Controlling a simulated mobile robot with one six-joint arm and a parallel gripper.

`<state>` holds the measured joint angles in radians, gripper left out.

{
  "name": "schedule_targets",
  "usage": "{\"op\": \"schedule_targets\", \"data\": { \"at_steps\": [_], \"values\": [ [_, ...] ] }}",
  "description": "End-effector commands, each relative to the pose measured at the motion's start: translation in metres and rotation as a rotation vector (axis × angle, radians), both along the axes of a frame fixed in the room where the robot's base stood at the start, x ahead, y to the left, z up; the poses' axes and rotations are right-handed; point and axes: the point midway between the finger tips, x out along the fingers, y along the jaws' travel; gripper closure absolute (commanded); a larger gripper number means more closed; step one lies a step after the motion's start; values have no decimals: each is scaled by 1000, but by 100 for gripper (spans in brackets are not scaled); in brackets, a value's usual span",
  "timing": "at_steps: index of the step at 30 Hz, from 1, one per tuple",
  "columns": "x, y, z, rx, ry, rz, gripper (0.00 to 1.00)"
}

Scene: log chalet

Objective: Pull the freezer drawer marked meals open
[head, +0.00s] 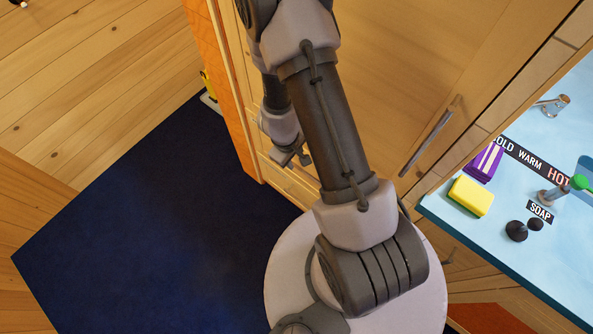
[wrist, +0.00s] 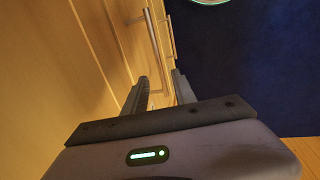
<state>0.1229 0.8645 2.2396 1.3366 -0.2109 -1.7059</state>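A tall wooden-fronted unit (head: 400,70) fills the upper middle of the head view, with drawer-like fronts low down by my gripper (head: 292,157). No label reading meals is legible, so I cannot tell which front is the marked one. In the wrist view my gripper (wrist: 160,82) has its two dark fingers apart, close to the wooden front (wrist: 60,70). A long metal bar handle (wrist: 153,42) runs down toward the gap between the fingers. A shorter handle (wrist: 170,36) shows beside it. Whether the fingers touch a handle is unclear.
A blue counter (head: 500,235) at right holds a yellow sponge (head: 470,196), a purple pack (head: 486,162) and taps. A long vertical handle (head: 427,143) sits on the unit's door. The dark blue floor (head: 150,230) at left is clear.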

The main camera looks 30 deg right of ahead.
Motion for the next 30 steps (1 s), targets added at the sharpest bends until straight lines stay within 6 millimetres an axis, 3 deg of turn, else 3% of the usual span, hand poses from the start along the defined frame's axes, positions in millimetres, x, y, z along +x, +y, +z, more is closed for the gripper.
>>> {"op": "schedule_targets", "data": {
  "at_steps": [1,7,16,17,21,22,30],
  "values": [
    [1,-3,-27,0,0,-2,68],
    [4,-11,-67,0,0,-1,68],
    [5,-13,-67,0,-1,0,68],
    [5,-13,-67,0,-1,0,70],
    [5,-13,-67,0,-1,0,97],
    [5,-13,-67,0,-1,0,100],
    [5,-13,-67,0,0,-1,100]
  ]
}}
